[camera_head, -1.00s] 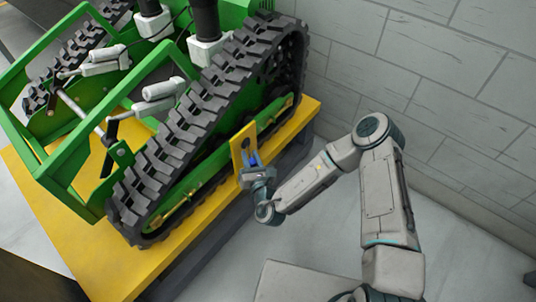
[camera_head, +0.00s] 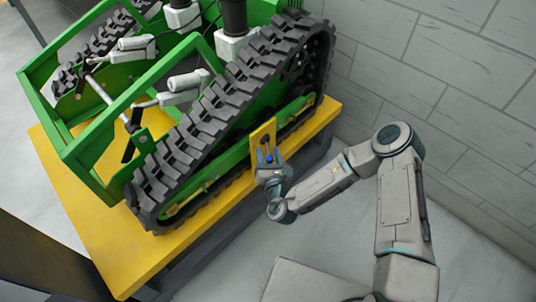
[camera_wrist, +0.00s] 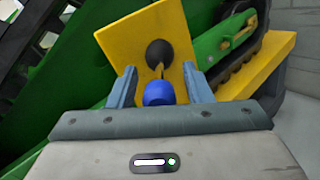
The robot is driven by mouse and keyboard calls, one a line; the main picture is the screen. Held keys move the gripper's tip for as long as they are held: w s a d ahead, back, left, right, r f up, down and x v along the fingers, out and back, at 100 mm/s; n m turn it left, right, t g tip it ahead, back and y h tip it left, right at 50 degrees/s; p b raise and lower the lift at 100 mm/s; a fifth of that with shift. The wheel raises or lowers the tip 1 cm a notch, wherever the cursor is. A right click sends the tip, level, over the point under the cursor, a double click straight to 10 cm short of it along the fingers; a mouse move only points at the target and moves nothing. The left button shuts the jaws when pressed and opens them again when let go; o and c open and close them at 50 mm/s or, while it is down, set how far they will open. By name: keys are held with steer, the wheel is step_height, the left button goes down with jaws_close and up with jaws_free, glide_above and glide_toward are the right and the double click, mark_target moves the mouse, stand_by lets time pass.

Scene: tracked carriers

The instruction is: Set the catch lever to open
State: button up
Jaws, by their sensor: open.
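The catch lever shows in the wrist view as a thin yellowish stem with a round blue knob (camera_wrist: 158,92). It comes out of a dark round boss (camera_wrist: 159,53) on a tilted yellow plate (camera_wrist: 178,22). In the head view the yellow plate (camera_head: 262,134) stands at the side of the green tracked carrier (camera_head: 75,160), and the blue knob (camera_head: 268,157) is small there. My gripper (camera_wrist: 160,88) is open, with one finger on each side of the knob. I cannot tell whether the fingers touch it.
The carrier's black track (camera_head: 190,140) rises close beside the plate. The carrier stands on a yellow platform (camera_head: 85,230). A grey block wall (camera_head: 440,60) is behind my arm. Grey floor (camera_head: 240,255) lies open in front of the platform.

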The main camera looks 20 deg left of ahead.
steer(key=p+v, duration=0.6)
steer(key=v, duration=0.7)
steer(key=shift+s, duration=0.4)
steer(key=shift+d, duration=0.15)
